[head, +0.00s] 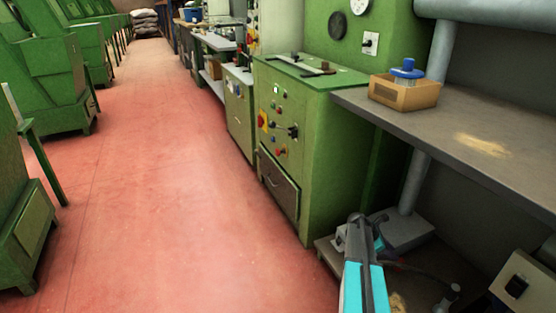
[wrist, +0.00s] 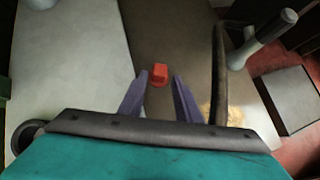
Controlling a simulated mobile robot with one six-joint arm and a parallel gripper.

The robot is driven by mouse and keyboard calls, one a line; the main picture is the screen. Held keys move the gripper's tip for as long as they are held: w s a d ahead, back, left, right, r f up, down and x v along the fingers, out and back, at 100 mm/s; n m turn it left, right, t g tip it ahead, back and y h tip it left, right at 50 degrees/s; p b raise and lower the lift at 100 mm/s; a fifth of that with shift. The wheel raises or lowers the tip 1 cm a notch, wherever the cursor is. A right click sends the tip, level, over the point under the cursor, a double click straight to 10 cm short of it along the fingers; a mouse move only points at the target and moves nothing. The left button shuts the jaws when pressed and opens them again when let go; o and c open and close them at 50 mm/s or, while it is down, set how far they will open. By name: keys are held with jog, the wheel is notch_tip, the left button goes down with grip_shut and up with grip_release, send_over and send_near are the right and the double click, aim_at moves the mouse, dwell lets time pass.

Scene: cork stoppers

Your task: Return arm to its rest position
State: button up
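My arm (head: 365,275), teal and dark grey, reaches up from the bottom of the head view, in front of the low shelf beside the green machine. In the wrist view my gripper (wrist: 161,77) has its two purple-grey fingers apart, with nothing clearly held. A small red block-like thing (wrist: 160,75) shows between and beyond the fingertips, apparently on the brown surface below. I cannot tell how far below it is. The fingertips cannot be made out in the head view.
A green control cabinet (head: 325,160) stands left of the arm. A grey workbench (head: 500,150) at right bears a tan box (head: 404,93) with a blue-topped item. A grey post (head: 416,180) stands close by. The red floor (head: 160,210) at left is clear.

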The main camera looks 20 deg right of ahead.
jog(key=shift+n+t, duration=0.3)
jog(key=shift+n, duration=0.2)
jog(key=w+a+p, duration=0.1)
jog(key=w+a+r+p, duration=0.2)
jog(key=a+p, duration=0.1)
jog(key=shift+w+r, duration=0.15)
jog(key=shift+r, duration=0.1)
jog(key=s+a+r+n+y+p, duration=0.1)
jog(key=a+r+p, duration=0.1)
jog(key=a+p, duration=0.95)
jog(key=a+r+n+y+p, duration=0.15)
jog(key=a+p, duration=0.45)
jog(key=a, duration=1.1)
jog(key=s+a+r+m+g+y+p, duration=0.1)
jog(key=s+a+r+m+p, duration=0.3)
jog(key=s+a, duration=0.8)
jog(key=s+a+r+m+g+y+p, duration=0.1)
jog(key=s+a+r+m+y+p, duration=0.3)
jog(key=s+a+m+p, duration=0.4)
jog(key=shift+s+a+r+m+y, duration=0.35)
jog(key=shift+s+a+r+m, duration=0.25)
jog(key=shift+s+a+m, duration=2.45)
